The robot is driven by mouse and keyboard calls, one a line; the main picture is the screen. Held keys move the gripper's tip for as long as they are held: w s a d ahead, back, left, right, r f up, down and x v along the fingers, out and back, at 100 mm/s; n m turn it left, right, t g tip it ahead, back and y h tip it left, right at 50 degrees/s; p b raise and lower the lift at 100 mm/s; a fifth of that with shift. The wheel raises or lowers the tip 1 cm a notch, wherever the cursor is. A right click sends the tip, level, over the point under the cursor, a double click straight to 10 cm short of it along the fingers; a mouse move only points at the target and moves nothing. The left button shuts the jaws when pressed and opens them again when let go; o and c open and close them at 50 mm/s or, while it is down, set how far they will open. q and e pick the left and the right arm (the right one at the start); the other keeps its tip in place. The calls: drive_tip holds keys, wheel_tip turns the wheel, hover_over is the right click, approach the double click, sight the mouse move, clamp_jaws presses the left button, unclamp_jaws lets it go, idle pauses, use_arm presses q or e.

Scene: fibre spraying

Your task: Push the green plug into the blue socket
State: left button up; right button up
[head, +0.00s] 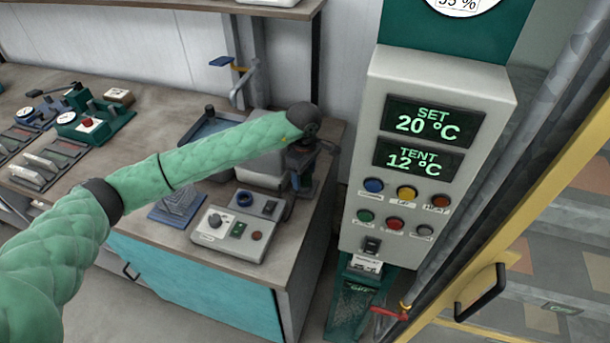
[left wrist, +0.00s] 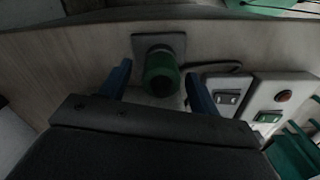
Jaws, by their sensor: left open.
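The green plug (left wrist: 162,76) shows in the left wrist view as a short round green piece in front of a grey square plate (left wrist: 150,42). My left gripper (left wrist: 156,72) is open, with one blue finger on each side of the plug in that view. I cannot tell how far the plug lies between the fingers or whether they touch it. In the head view my left gripper (head: 303,175) points down at the right end of the bench, and I cannot make out the plug there. My right gripper is not in view.
A grey control box (head: 232,234) sits on the bench (head: 135,215) left of my left gripper. A tall cabinet (head: 365,150) with displays and buttons stands close on the right. A yellow-framed door (head: 545,140) is at far right.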

use_arm(q)
drive_tip(key=shift+f, duration=0.1)
drive_tip(key=c, duration=1)
drive_tip(key=shift+c, duration=0.4)
